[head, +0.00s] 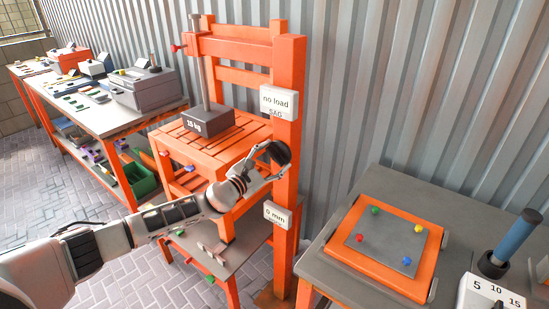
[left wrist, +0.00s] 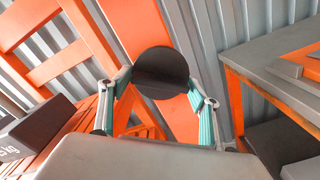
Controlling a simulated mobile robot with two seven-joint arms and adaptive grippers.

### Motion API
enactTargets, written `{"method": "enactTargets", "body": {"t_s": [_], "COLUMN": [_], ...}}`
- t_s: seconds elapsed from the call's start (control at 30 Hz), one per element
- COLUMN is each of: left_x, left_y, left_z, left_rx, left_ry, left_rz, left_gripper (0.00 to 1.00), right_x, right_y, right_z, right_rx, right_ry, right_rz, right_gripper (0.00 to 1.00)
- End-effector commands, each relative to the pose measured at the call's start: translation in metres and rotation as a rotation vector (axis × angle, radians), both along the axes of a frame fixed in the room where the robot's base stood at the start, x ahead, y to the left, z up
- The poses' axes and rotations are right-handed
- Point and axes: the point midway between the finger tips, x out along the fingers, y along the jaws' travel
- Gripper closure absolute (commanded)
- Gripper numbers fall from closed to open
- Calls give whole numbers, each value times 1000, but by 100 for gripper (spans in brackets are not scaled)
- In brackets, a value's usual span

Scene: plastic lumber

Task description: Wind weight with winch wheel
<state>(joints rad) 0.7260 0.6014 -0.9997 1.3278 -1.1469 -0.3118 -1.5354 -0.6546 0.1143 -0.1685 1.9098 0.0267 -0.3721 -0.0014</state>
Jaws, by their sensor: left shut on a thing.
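A dark grey weight (head: 206,121) marked 15 kg sits on the slatted orange platform (head: 205,157) of an orange frame (head: 289,80). A grey rod rises from the weight. The winch wheel (head: 278,153), a dark round disc, is on the front of the frame's right post. My left gripper (head: 273,165) is shut on the wheel. In the left wrist view, its fingers lie on both sides of the wheel (left wrist: 161,68). A corner of the weight (left wrist: 36,127) shows there at the left. My right gripper is not in view.
A sign reading "no load" (head: 279,102) is above the wheel and a "0 mm" sign (head: 277,214) below it. A grey table (head: 398,186) with an orange board stands close at right. A workbench with machines is at back left.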

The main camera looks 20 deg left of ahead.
Motion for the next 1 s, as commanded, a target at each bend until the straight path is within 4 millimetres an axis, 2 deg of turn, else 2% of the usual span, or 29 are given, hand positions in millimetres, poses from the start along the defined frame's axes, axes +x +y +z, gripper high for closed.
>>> {"method": "enactTargets", "body": {"t_s": [1.0], "left_x": [0], "left_y": [2], "left_z": [2], "left_rx": [906], "left_ry": [-326], "left_rz": [-1], "left_gripper": [59], "right_x": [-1], "right_y": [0], "right_z": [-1], "right_rx": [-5], "right_ry": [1], "right_rz": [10], "right_gripper": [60]}}
